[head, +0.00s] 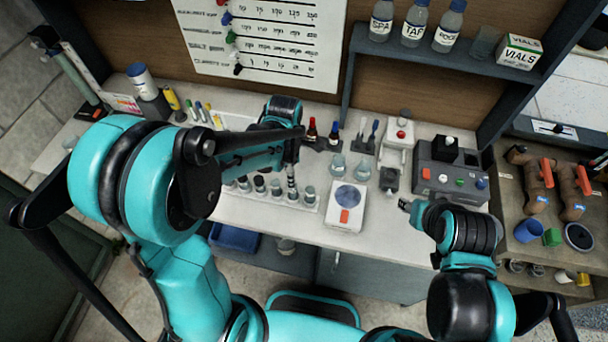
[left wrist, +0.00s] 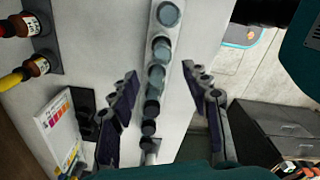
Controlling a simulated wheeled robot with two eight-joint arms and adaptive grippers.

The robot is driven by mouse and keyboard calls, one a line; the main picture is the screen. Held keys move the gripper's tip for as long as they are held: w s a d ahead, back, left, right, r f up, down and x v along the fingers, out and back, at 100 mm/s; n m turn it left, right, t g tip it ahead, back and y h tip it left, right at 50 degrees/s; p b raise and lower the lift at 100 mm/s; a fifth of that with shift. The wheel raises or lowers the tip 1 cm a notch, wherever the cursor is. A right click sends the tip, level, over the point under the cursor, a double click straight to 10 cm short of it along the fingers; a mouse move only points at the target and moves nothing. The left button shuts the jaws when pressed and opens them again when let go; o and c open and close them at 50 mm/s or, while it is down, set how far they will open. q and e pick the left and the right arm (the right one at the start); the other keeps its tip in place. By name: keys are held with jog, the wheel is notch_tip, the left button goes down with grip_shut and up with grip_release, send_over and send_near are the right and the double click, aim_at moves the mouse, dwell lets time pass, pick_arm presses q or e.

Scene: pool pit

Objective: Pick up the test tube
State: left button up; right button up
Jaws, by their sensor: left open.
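A white rack (head: 263,200) at the front of the bench holds a row of several small grey-topped vessels. They look like test tubes, but I cannot tell which one is meant. My left gripper (head: 291,184) is over the right part of this row and hides some of it. In the left wrist view the left gripper (left wrist: 162,100) is open and empty. Its fingers are apart on either side of the row, with a dark-topped tube (left wrist: 152,108) between them. My right gripper (head: 407,204) is at the bench's front right, mostly hidden by its own arm.
Right of the row lies a white device with a round blue plate (head: 346,207). Behind it stand two flasks (head: 337,167) and a small dropper-bottle rack (head: 322,139). A grey control box (head: 450,175) is at the right. A shelf with bottles (head: 415,22) overhangs the back.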

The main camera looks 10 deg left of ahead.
aim_at(293, 192)
pick_arm(q)
jog(key=f, duration=0.2)
jog(key=f+b, duration=0.1)
jog(key=f, duration=0.1)
jog(key=d+f, duration=0.1)
jog(key=f, duration=0.1)
jog(key=shift+f+b, duration=0.3)
jog(key=shift+f, duration=0.05)
jog(key=shift+s+a+f, duration=0.1)
jog(key=shift+f, duration=0.4)
jog(key=c, duration=1.1)
